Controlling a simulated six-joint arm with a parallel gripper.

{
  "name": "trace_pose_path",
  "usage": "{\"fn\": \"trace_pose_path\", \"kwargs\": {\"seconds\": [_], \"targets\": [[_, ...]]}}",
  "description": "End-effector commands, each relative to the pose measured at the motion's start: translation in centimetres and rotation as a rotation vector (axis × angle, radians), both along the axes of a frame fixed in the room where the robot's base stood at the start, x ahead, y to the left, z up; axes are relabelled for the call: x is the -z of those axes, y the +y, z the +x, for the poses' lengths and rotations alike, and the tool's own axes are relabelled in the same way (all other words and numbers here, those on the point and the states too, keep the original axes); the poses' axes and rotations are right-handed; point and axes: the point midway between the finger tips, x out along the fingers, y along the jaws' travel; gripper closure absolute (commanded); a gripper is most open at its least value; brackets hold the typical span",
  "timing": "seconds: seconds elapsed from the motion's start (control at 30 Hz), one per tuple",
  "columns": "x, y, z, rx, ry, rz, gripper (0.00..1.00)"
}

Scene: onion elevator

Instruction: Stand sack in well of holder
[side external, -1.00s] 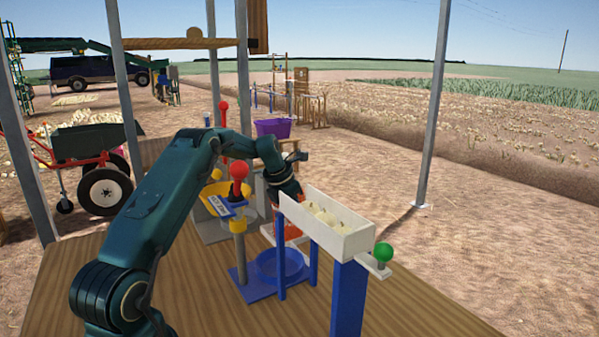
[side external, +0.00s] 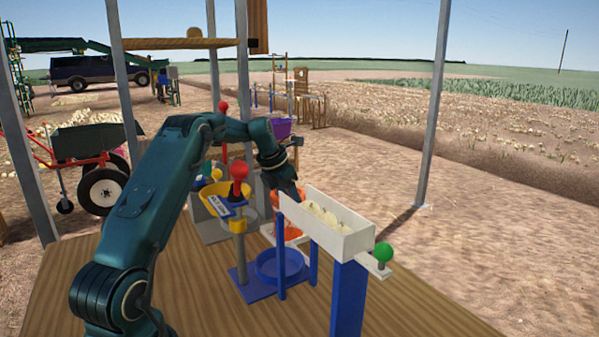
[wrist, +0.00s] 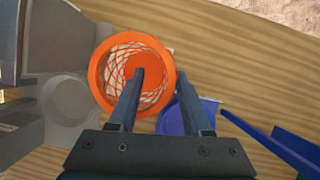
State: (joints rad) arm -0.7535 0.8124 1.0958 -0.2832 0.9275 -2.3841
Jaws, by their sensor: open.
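The sack (wrist: 165,68) is an orange ring-mouthed net, seen from above in the wrist view. In the side view its orange parts (side external: 293,231) show behind the white trough, which hides much of it. The blue holder with a round, empty-looking well (side external: 281,265) stands on the table in front of the sack; part of its blue (wrist: 180,119) shows beside the sack in the wrist view. My gripper (wrist: 171,74) is open, its fingers pointing down over the sack's mouth and right rim. I cannot tell whether the fingers touch the sack.
A white trough (side external: 352,246) with pale onions stands on blue posts to the right, close to my gripper. Bare wooden table (side external: 170,262) lies in front.

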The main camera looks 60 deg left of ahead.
Motion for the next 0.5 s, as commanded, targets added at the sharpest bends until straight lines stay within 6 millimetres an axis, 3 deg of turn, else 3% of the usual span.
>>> {"fn": "trace_pose_path", "kwargs": {"seconds": [0.2, 0.37, 0.4, 0.5], "targets": [[-4.4, -0.1, -1.6, -0.002, -0.003, 0.004, 0.51], [-6.2, -0.2, -2.4, -0.002, -0.001, 0.002, 0.51], [-6.5, -0.2, -2.6, -0.002, 0.0, 0.001, 0.58], [-6.9, -0.3, -2.7, -0.001, 0.001, 0.0, 0.58]]}}
